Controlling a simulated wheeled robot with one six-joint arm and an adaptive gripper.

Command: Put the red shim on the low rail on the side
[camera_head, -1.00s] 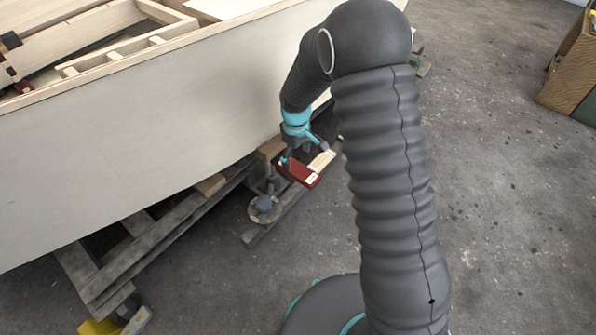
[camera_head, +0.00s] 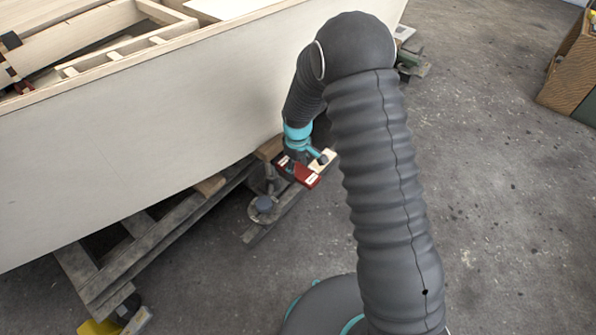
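The red shim (camera_head: 301,176), a red block with a small pale label, is beside the hull, low at its right part. A cream wooden piece (camera_head: 328,157) lies right against it. My gripper (camera_head: 305,161) is right over these two pieces, fingers apart; the fingertips overlap them in the picture, and I cannot tell whether they touch. The arm hides part of what is behind.
The pale plywood hull (camera_head: 130,140) fills the left, close beside my gripper. A round-footed stand (camera_head: 263,207) and a grey plank (camera_head: 262,229) are below the shim. A wooden cabinet (camera_head: 573,65) stands far right. The concrete floor on the right is clear.

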